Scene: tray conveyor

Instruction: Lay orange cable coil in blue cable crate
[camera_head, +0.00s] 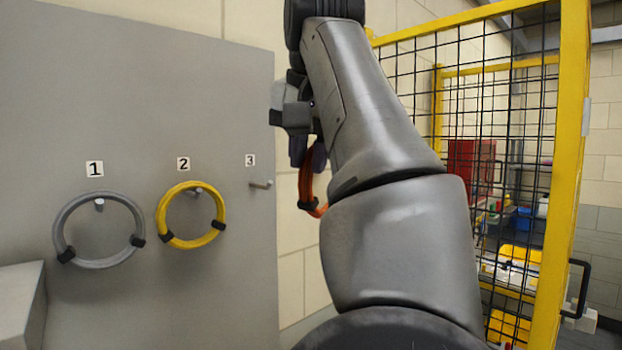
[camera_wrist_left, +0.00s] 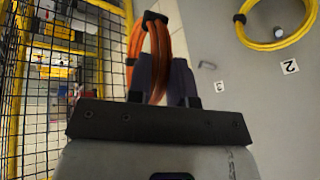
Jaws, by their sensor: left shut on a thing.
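My left gripper (camera_head: 308,158) is shut on the orange cable coil (camera_head: 306,186) and holds it in the air, right of the grey board. My arm hides part of the coil in the head view. In the left wrist view the orange coil (camera_wrist_left: 178,40) stands up between the dark fingers of the left gripper (camera_wrist_left: 165,78), with black ties on it. I cannot make out a blue cable crate for sure; a small blue thing (camera_head: 522,221) shows behind the mesh fence. My right gripper is not in view.
The grey board (camera_head: 130,150) carries a grey coil (camera_head: 62,222) on hook 1 and a yellow coil (camera_head: 163,218) on hook 2. Hook 3 (camera_head: 261,184) is empty. A yellow-framed mesh fence (camera_head: 572,150) stands right of my arm, with a red box (camera_head: 470,172) behind it.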

